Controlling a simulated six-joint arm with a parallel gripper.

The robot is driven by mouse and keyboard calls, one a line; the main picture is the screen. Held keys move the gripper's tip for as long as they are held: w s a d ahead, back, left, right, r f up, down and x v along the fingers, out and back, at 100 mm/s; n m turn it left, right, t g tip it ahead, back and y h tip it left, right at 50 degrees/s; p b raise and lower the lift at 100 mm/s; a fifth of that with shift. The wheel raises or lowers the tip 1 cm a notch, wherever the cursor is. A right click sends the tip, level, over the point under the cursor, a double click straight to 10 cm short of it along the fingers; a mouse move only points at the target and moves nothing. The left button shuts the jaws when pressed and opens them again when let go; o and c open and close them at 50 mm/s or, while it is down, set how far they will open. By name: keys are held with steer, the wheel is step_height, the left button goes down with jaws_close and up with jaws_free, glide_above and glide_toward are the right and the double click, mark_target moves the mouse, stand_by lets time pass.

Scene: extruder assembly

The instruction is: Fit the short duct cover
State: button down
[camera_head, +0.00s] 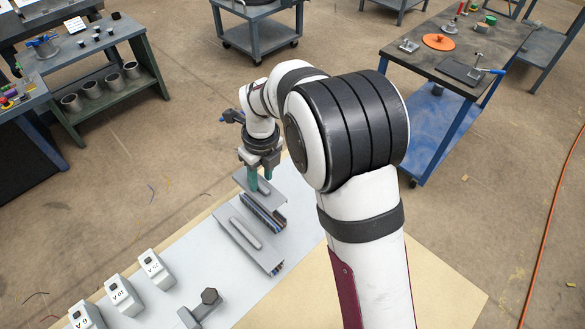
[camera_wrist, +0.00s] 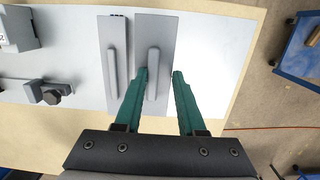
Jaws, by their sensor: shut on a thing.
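My gripper (camera_head: 260,180), with two teal fingers, is shut on the raised grip bar of the short duct cover (camera_head: 274,200), a flat grey plate. The plate is over the far end of a slotted duct (camera_head: 264,216) with coloured wires showing along its side. It looks raised above the duct, but I cannot tell the exact gap. In the wrist view the short duct cover (camera_wrist: 167,40) lies between and beyond the fingers (camera_wrist: 160,74), its underside hidden. A longer grey cover (camera_head: 262,254) with its own grip bar lies just nearer; it also shows in the wrist view (camera_wrist: 118,75).
Several grey labelled blocks (camera_head: 157,270) stand in a row at the lower left of the pale board (camera_head: 205,240). A grey fixture with a dark hexagonal knob (camera_head: 209,297) stands nearer. The board right of the cover is clear in the wrist view. Workbenches stand well apart.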

mark_target(262, 191)
steer(key=shift+f, duration=2.9)
steer(key=shift+f, duration=0.45)
steer(key=shift+r, duration=0.15)
steer(key=shift+r, duration=0.6)
steer(key=shift+s+a, duration=0.1)
steer(key=shift+s+a, duration=0.2)
steer(key=shift+f, duration=1.15)
